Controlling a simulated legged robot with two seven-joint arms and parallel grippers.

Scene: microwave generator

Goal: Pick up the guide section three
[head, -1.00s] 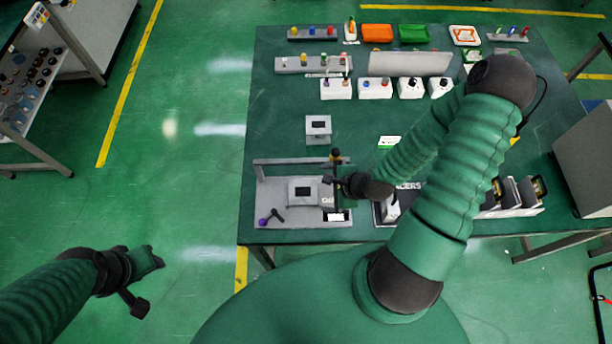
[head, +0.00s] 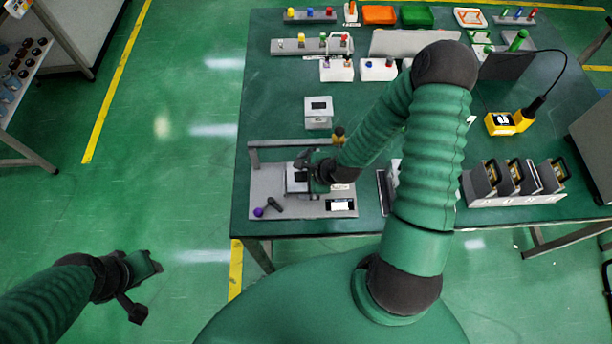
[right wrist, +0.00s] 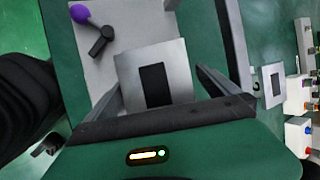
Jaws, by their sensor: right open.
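A square grey block with a dark rectangular window (head: 296,184) sits on the grey fixture (head: 340,189) at the table's front left. It also shows in the right wrist view (right wrist: 155,80). A similar grey block (head: 318,113) stands alone on the table behind the fixture. I cannot read a label telling which is guide section three. My right gripper (head: 308,172) is open above the fixture block and partly hides it; in the right wrist view its fingers (right wrist: 163,95) lie on either side of the block. My left gripper (head: 145,285) hangs over the floor, away from the table.
The fixture has a back rail (head: 285,144) and a purple-knobbed lever (head: 266,208). A rack with several upright dark pieces (head: 515,199) stands at the right. A yellow device (head: 508,123) with a cable lies behind it. Several bins and small boxes line the table's back.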

